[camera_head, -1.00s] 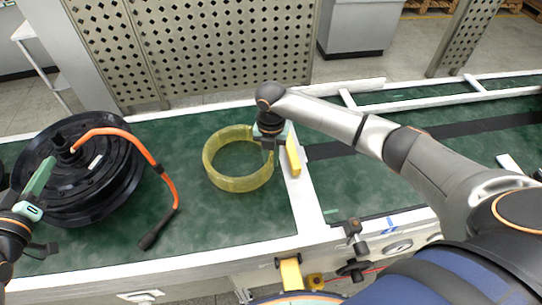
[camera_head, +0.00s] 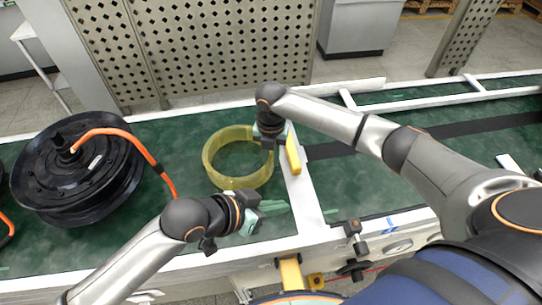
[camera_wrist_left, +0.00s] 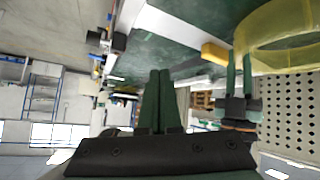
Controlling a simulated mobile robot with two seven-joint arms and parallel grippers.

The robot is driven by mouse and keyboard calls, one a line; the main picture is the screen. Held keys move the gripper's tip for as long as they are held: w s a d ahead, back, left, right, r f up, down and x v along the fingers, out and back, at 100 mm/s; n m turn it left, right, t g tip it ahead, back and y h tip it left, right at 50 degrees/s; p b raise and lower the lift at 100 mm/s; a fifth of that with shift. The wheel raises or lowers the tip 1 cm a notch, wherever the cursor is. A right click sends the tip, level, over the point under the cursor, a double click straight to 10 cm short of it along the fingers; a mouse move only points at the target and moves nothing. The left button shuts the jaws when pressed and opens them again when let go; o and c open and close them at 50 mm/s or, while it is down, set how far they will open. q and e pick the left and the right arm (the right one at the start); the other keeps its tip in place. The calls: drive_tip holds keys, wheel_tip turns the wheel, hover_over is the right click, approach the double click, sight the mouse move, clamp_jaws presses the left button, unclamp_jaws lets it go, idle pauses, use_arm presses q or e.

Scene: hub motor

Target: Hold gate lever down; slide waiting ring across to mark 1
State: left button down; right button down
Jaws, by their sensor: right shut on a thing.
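The translucent yellow ring (camera_head: 238,180) lies flat on the green belt, left of the white crossbar. My right gripper (camera_head: 268,145) is shut on the ring's right wall; its fingers meet the ring (camera_wrist_left: 265,45) in the left wrist view too. My left gripper (camera_head: 272,208) is low in front of the ring, left of the crossbar. Its fingers (camera_wrist_left: 156,85) are together with nothing between them. A yellow bar (camera_head: 293,155) stands by the crossbar, and a yellow lever-like piece (camera_head: 290,273) sits at the front edge. I cannot tell which is the gate lever, nor make out mark 1.
A black hub motor (camera_head: 75,165) with an orange cable lies on the belt at the left. The white crossbar (camera_head: 305,200) divides the belt. Small fittings and a gauge (camera_head: 397,246) sit on the front rail. A perforated panel (camera_head: 200,45) stands behind.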

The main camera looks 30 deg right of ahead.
use_arm(q)
drive_tip(key=s+a+f+m+g+y, duration=0.2)
drive_tip(key=s+f+m+y, duration=0.4)
drive_tip(key=s, duration=0.6)
drive_tip(key=shift+m, duration=0.5)
drive_tip(key=shift+s+f, duration=0.1)
drive_tip(key=shift+f, duration=4.05)
drive_tip(key=shift+f, duration=0.2)
